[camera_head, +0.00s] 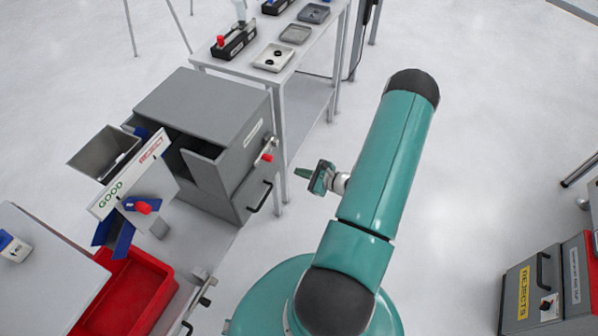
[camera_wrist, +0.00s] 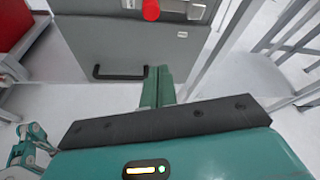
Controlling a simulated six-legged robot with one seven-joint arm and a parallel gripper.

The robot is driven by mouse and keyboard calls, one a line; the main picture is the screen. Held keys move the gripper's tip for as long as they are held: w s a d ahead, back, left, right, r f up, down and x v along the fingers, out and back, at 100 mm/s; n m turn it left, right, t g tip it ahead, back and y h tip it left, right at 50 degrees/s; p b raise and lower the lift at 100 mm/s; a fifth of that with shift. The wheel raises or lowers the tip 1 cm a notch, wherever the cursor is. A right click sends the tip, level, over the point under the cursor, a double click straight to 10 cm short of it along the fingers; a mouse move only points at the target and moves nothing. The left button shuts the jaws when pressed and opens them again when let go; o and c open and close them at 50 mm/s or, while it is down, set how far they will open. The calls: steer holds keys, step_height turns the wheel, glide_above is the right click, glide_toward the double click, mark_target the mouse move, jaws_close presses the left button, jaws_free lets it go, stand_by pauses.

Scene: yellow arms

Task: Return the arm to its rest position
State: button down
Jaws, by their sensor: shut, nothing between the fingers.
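My teal arm (camera_head: 385,165) rises from its round base and is bent, with its dark elbow cap at the upper right in the head view. My gripper (camera_head: 303,173) points left toward the grey cabinet (camera_head: 210,110), with floor showing between them in the picture. In the wrist view the gripper's green fingers (camera_wrist: 158,84) lie together, shut and empty, in front of the cabinet's grey face (camera_wrist: 125,45). Part of the wrist is hidden behind the arm in the head view.
A table (camera_head: 288,52) with trays stands behind the cabinet. A sign board (camera_head: 132,177) and a red bin (camera_head: 128,290) are at left. A REJECTS box (camera_head: 533,288) stands at lower right. Floor right of my arm is clear.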

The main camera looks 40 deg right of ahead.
stand_by(0.3)
steer(key=w+a+r+n+g+y, duration=0.25)
steer(key=a+r+n+g, duration=0.25)
steer(key=a+r+n, duration=0.45)
steer(key=w+a+r+n+g+y, duration=0.3)
steer(key=a+r+n, duration=0.55)
steer(key=r, duration=0.65)
steer(key=s+a+r+n+h, duration=0.4)
steer(key=s+a+r+n, duration=0.1)
steer(key=s+r, duration=0.3)
steer(key=s+a+r+n+h, duration=0.4)
steer(key=s+a+r+n, duration=0.2)
steer(key=r, duration=0.5)
steer(key=shift+s+a+r+h, duration=0.15)
steer(key=shift+s+a+h, duration=0.2)
steer(key=shift+s+a, duration=0.55)
